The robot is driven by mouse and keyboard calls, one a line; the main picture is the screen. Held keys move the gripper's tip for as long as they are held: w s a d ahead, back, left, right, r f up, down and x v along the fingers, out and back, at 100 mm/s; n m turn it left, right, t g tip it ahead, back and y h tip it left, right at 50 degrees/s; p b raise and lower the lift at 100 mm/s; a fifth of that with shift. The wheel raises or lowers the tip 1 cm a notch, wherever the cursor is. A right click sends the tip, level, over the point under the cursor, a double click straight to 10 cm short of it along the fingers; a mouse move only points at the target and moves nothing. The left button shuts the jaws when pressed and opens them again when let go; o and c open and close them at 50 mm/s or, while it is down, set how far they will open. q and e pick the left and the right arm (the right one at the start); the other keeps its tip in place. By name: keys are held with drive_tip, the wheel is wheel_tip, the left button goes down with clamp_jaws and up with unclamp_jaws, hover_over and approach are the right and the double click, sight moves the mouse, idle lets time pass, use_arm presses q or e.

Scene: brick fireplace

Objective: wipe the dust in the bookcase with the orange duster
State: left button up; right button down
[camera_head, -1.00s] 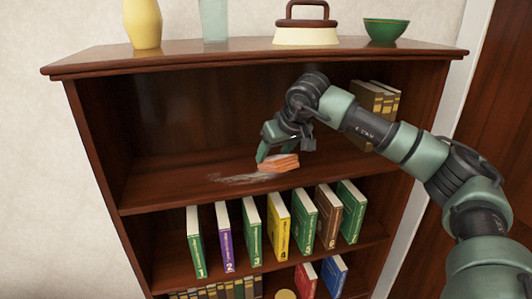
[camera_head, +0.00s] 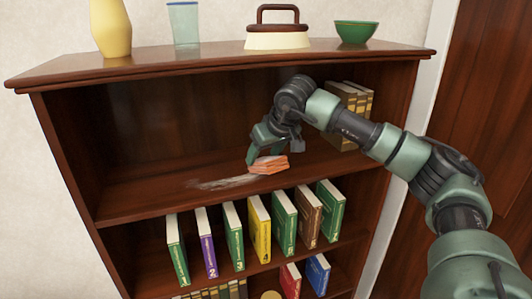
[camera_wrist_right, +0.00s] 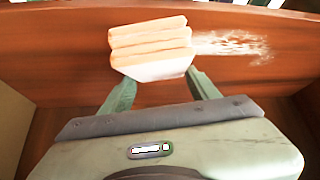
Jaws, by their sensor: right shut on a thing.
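The orange duster (camera_head: 270,165) is held at the upper shelf of the bookcase (camera_head: 120,205). My right gripper (camera_head: 258,158) is shut on it. In the right wrist view the duster (camera_wrist_right: 150,45) looks pale and sits between the two fingertips (camera_wrist_right: 158,82). A greyish-white dust patch (camera_head: 218,183) lies on the upper shelf just left of the duster. The dust also shows in the right wrist view (camera_wrist_right: 235,44), to the right of the duster. I cannot tell whether the duster presses on the shelf. My left gripper is not in view.
Brown books (camera_head: 350,100) stand at the right end of the upper shelf. Several numbered books (camera_head: 260,230) stand on the shelf below. A yellow vase (camera_head: 110,28), a glass (camera_head: 184,24), a brown-handled object (camera_head: 278,38) and a green bowl (camera_head: 355,32) stand on top. The upper shelf's left side is clear.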

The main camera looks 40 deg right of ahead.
drive_tip(key=shift+w+a+f, duration=0.1)
drive_tip(key=shift+a+f, duration=0.15)
drive_tip(key=shift+a, duration=0.35)
drive_tip(key=shift+a+f, duration=0.25)
drive_tip(key=shift+a, duration=0.3)
drive_tip(key=shift+w+a, duration=0.25)
drive_tip(key=shift+a, duration=0.5)
drive_tip(key=shift+w+a+r+p, duration=0.1)
drive_tip(key=shift+w+a+p, duration=0.15)
drive_tip(key=shift+a, duration=0.4)
drive_tip(key=shift+w+a+p, duration=0.15)
drive_tip(key=shift+a+p, duration=0.05)
drive_tip(key=shift+a, duration=0.45)
drive_tip(key=shift+w+a+p, duration=0.1)
drive_tip(key=shift+w+a, duration=0.15)
drive_tip(key=shift+a, duration=0.65)
drive_tip(key=shift+w+a+p, duration=0.1)
drive_tip(key=shift+w+a, duration=0.15)
drive_tip(key=shift+a, duration=0.65)
drive_tip(key=shift+w+a+p, duration=0.1)
drive_tip(key=shift+w+a, duration=0.15)
drive_tip(key=shift+a, duration=0.65)
drive_tip(key=shift+w+a, duration=0.45)
drive_tip(key=shift+a, duration=1.15)
drive_tip(key=shift+w+a, duration=0.5)
drive_tip(key=shift+a, duration=1.1)
drive_tip(key=shift+w+a, duration=0.45)
drive_tip(key=shift+a, duration=1.15)
drive_tip(key=shift+p, duration=0.3)
